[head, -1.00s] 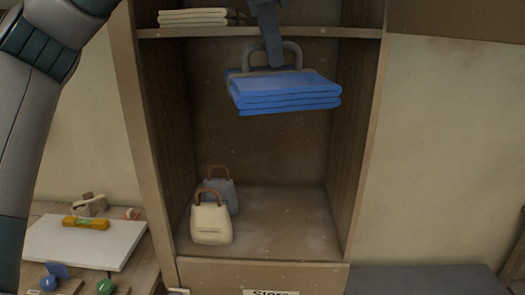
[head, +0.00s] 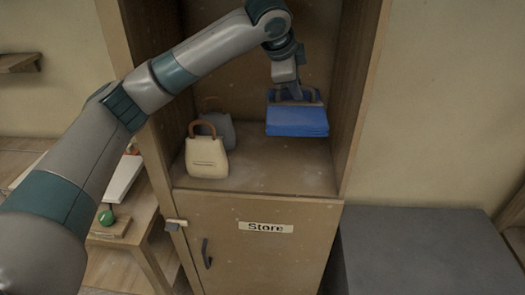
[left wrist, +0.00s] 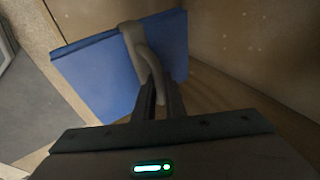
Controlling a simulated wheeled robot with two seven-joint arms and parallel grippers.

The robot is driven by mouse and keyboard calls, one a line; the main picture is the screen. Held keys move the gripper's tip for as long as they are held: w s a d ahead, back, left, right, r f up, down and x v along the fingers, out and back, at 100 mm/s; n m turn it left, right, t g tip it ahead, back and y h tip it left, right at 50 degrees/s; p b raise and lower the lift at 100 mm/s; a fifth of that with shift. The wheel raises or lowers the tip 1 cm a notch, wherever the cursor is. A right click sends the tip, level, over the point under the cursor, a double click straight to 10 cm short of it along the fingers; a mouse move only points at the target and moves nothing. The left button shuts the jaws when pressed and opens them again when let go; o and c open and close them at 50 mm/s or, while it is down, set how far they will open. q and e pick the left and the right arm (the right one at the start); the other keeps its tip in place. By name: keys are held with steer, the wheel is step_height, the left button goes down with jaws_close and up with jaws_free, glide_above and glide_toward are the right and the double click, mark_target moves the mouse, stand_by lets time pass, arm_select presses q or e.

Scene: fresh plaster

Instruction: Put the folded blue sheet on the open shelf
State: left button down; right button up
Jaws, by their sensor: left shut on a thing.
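The folded blue sheet (head: 297,122) hangs from a grey handle or clip inside the open shelf (head: 262,180) of the wooden cabinet, on its right side. In the left wrist view the blue sheet (left wrist: 95,72) shows with the pale handle (left wrist: 133,45) across it. My left gripper (head: 292,92) is shut on that handle, above the sheet. In the left wrist view the fingers (left wrist: 160,100) meet the handle. I cannot tell whether the sheet's underside touches the shelf floor. My right gripper is not in view.
A cream bag (head: 207,158) and a grey-blue bag (head: 222,128) stand on the left of the shelf. Below is a closed door with a handle (head: 206,254) and a "Store" label (head: 266,227). A dark grey surface (head: 415,250) lies to the right.

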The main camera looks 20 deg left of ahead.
arm_select(q)
steer(key=shift+m, duration=0.3)
steer(key=w+f, duration=0.1)
steer(key=f, duration=0.2)
steer(key=w+a+f, duration=0.1)
steer(key=f, duration=0.2)
steer(key=w+f, duration=0.1)
steer(key=f, duration=0.2)
steer(key=shift+w+a, duration=0.2)
steer(key=shift+w, duration=0.05)
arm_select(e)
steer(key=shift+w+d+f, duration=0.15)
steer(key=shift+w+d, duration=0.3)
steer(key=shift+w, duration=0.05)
